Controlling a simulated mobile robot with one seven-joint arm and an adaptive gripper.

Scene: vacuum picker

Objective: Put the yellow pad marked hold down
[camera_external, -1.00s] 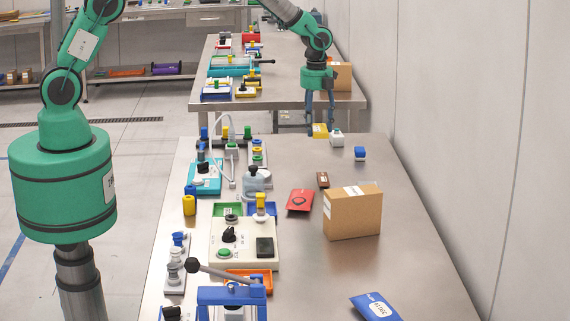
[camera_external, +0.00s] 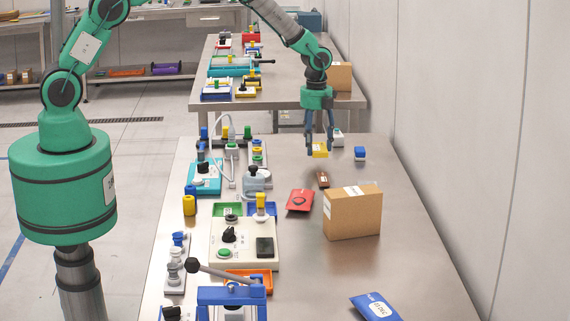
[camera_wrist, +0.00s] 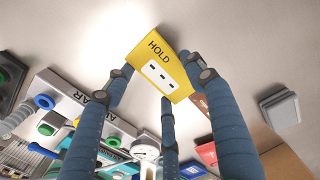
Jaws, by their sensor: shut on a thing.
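The yellow pad (camera_external: 319,150) is held between the blue fingers of my gripper (camera_external: 319,146), over the far part of the near steel table. In the wrist view the yellow pad (camera_wrist: 160,68) shows the word HOLD and a white label with dark marks. The blue fingers of my gripper (camera_wrist: 163,85) close around its edges. I cannot tell how much room is between the pad and the tabletop.
A small brown block (camera_external: 322,179), a red packet (camera_external: 299,200) and a cardboard box (camera_external: 352,212) lie nearer. Devices crowd the table's left side; bare steel (camera_external: 390,215) shows on the right.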

